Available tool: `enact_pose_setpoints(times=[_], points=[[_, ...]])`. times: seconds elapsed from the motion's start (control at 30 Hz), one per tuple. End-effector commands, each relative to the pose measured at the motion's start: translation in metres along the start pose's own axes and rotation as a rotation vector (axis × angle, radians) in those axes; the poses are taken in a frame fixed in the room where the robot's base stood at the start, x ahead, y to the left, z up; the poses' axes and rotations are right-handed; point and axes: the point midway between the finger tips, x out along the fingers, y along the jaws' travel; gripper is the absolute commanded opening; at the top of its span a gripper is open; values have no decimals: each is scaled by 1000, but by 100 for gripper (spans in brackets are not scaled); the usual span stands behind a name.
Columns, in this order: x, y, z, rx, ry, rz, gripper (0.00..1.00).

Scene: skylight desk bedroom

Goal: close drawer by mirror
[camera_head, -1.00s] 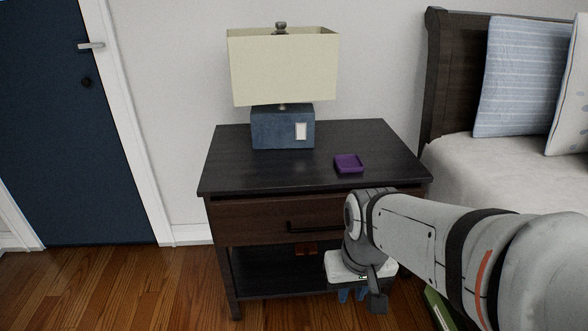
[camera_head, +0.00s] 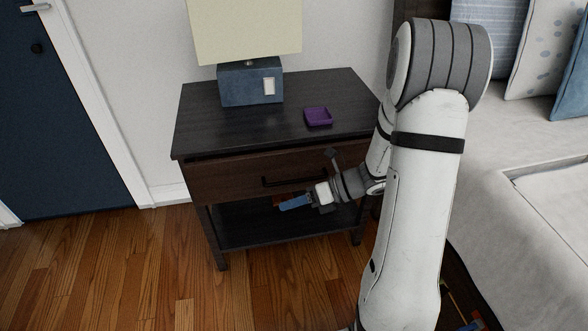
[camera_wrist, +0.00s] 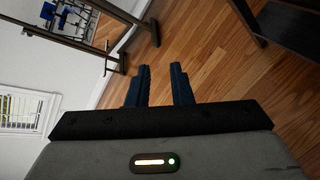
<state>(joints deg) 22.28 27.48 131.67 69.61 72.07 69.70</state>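The nightstand drawer (camera_head: 225,179) has a dark brown front and a black bar handle (camera_head: 280,181). It looks shut or nearly so; a thin dark gap shows under the tabletop. My gripper (camera_head: 294,202) is in front of the nightstand, just below the handle, its blue fingers pointing left. Whether it touches the drawer front cannot be told. In the wrist view my gripper (camera_wrist: 160,86) has its two blue fingers apart with nothing between them. A dark-framed panel (camera_wrist: 85,22), perhaps a mirror, shows at upper left there, with blue shapes in it.
The nightstand top (camera_head: 230,130) holds a lamp (camera_head: 250,82) and a small purple tray (camera_head: 318,117). A bed (camera_head: 515,140) stands at right and a dark blue door (camera_head: 60,130) at left. Wood floor (camera_head: 140,265) is clear at front left.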

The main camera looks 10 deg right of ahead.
Motion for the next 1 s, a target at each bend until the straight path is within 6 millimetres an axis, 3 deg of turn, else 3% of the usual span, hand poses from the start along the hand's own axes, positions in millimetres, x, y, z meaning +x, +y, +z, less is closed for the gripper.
enact_pose_setpoints(times=[0.1, 0.2, 0.4, 0.57, 1.0], points=[[-14, -46, 14, 384, -232, 9, 20], [-27, -82, 19, 643, -403, 31, 20], [-48, -129, 17, 943, -623, 79, 20], [-47, -142, 18, 1005, -671, 93, 20], [4, -156, 53, 1004, -669, 93, 20]])
